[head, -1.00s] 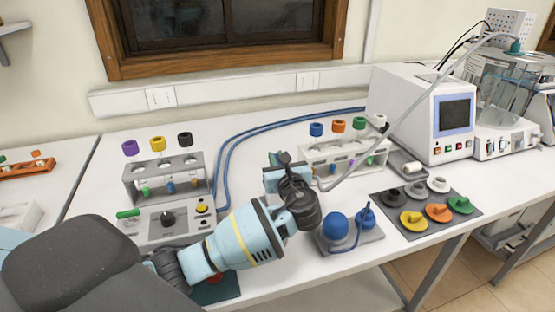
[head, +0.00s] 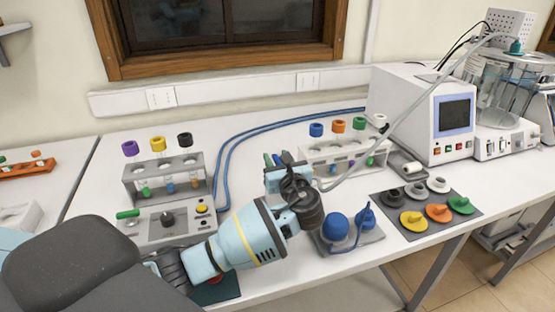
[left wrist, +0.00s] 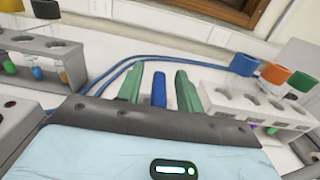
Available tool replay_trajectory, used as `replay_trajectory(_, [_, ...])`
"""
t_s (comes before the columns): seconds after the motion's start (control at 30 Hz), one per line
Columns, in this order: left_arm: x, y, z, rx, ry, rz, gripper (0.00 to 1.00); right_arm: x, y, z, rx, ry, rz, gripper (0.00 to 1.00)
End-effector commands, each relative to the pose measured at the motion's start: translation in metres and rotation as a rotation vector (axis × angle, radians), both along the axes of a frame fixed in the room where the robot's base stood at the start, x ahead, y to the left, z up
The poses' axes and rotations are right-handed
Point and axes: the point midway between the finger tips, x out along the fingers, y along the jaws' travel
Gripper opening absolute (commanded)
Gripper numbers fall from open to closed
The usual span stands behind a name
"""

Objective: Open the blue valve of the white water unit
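My left gripper (head: 277,159) is over the middle of the table in the head view, left of the white rack. Its two green fingers also show in the left wrist view (left wrist: 159,90), spread apart. A slim blue handle (left wrist: 158,89), which looks like the blue valve, stands between them with a gap on each side. The body beneath this handle is hidden by my gripper, so I cannot tell which unit carries it. A white machine with a screen (head: 425,118) stands at the right of the table. My right gripper is out of view.
Blue hoses (head: 225,155) run along the back of the table. A white rack (head: 318,161) with tubes stands right of my gripper. A grey rack (head: 133,190) and a knob box (head: 150,236) are at left. Blue bulbs (head: 335,225) stand in front right.

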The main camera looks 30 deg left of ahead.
Motion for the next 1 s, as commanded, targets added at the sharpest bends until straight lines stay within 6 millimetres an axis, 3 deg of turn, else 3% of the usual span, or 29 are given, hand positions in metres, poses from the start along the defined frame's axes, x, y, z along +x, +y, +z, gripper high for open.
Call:
replay_trajectory(0.17, [-0.006, -0.008, -0.001, 0.000, 0.001, -0.003, 0.36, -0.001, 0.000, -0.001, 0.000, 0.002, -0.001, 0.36])
replay_trajectory(0.6, [-0.045, -0.055, 0.000, -0.001, 0.001, -0.002, 0.36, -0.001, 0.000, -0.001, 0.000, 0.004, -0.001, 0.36])
replay_trajectory(1.0, [-0.050, -0.060, 0.000, 0.000, 0.000, 0.000, 0.36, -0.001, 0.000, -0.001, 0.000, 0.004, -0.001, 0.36])
